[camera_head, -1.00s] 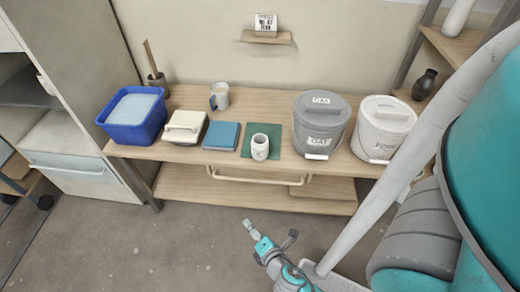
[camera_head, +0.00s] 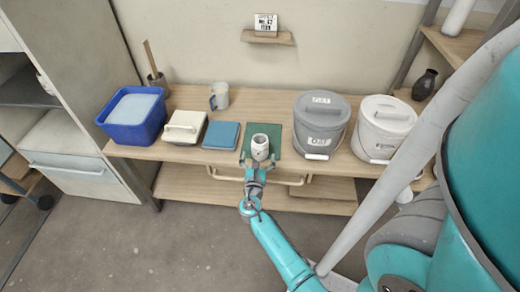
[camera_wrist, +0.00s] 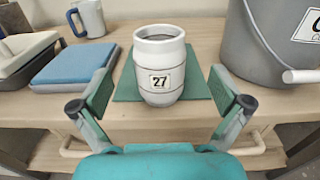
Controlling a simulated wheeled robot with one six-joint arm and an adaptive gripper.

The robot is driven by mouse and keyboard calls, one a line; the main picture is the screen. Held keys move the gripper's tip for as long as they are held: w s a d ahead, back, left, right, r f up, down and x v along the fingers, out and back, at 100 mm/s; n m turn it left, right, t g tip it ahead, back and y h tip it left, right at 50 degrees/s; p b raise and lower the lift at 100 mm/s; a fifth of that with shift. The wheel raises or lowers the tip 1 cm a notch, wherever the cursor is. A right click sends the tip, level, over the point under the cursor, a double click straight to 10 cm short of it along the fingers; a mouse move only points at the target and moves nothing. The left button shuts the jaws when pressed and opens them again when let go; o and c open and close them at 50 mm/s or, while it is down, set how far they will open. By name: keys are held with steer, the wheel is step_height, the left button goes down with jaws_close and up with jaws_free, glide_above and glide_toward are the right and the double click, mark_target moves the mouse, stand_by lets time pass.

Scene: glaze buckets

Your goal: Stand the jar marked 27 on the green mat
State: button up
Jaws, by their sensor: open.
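The white jar (camera_wrist: 160,60) has a label reading 27 and stands upright on the green mat (camera_wrist: 125,84) in the wrist view. In the head view the jar (camera_head: 260,147) also stands on the green mat (camera_head: 284,135), near the bench's front edge. My gripper (camera_wrist: 160,105) is open, with one finger to each side of the jar and in front of it in the wrist view. The fingers look apart from the jar. In the head view my gripper (camera_head: 259,161) is at the bench's front edge, just in front of the jar.
A grey lidded bucket (camera_head: 318,135) stands close to the right of the mat, with a white bucket (camera_head: 384,130) beyond. A blue block (camera_head: 221,136), a cream lidded box (camera_head: 184,127) and a blue tub (camera_head: 133,117) are to the left. A mug (camera_head: 220,96) stands behind.

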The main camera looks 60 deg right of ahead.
mark_target(259, 149)
steer(key=shift+x, duration=3.55)
steer(key=shift+f, duration=0.25)
